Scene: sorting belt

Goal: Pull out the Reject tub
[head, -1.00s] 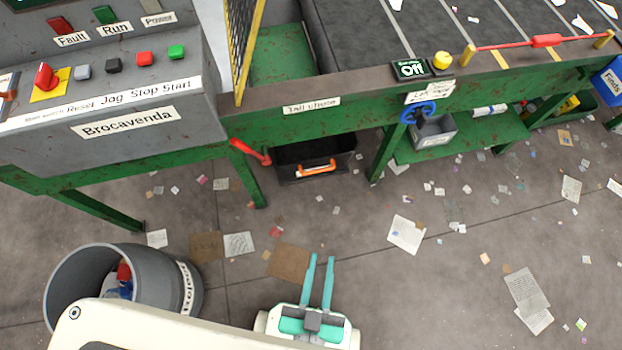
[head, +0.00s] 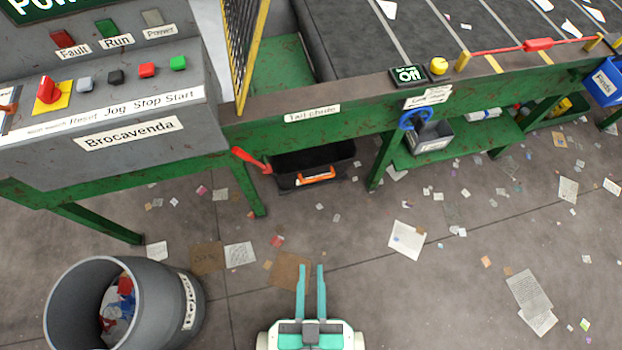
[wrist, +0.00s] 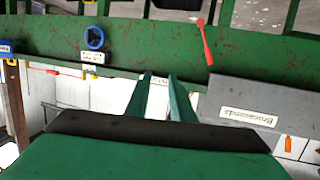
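A black tub (head: 285,180) with an orange handle (head: 316,175) sits on the floor under the green belt frame, below the "Tail chute" label. Its handle faces me, and I cannot read any writing on it. Its back part is hidden under the frame. My gripper (head: 311,268) is in front of the tub and apart from it, low in the head view. Its two teal fingers point toward the frame, with a gap between them and nothing held.
A red lever (head: 250,160) hangs just left of the tub, beside a green leg (head: 247,190). Another leg (head: 384,160) stands to its right. A grey bin (head: 180,300) stands at lower left. Paper scraps litter the otherwise open floor before the tub.

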